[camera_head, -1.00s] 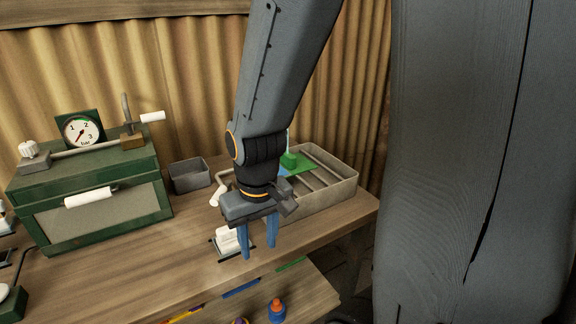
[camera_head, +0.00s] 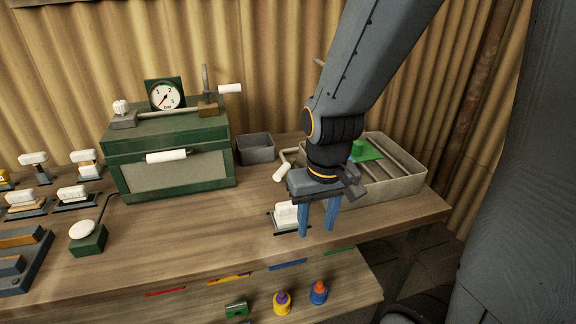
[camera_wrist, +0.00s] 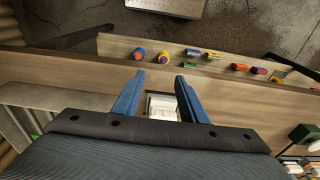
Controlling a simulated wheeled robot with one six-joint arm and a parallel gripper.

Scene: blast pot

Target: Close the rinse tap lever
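A white-handled lever (camera_head: 282,172) on a grey bracket sits at the left end of a metal tray (camera_head: 405,186), beside my gripper; I take it for the rinse tap lever. Its upper part and the tap body are partly hidden by my arm. My gripper (camera_head: 317,232) points down over the front right of the bench, in front of the lever and tray. Its two blue fingers are apart with nothing between them. The wrist view also shows my open gripper (camera_wrist: 158,80), with a white block below and between the fingers. The lever is not visible there.
The white block (camera_head: 286,214) sits on a dark-framed stand just left of my fingers. A small grey bin (camera_head: 256,150) and a green cabinet (camera_head: 180,175) with gauge and white-handled lever stand left. Colored items lie on the lower shelf (camera_head: 340,285). The front middle bench is clear.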

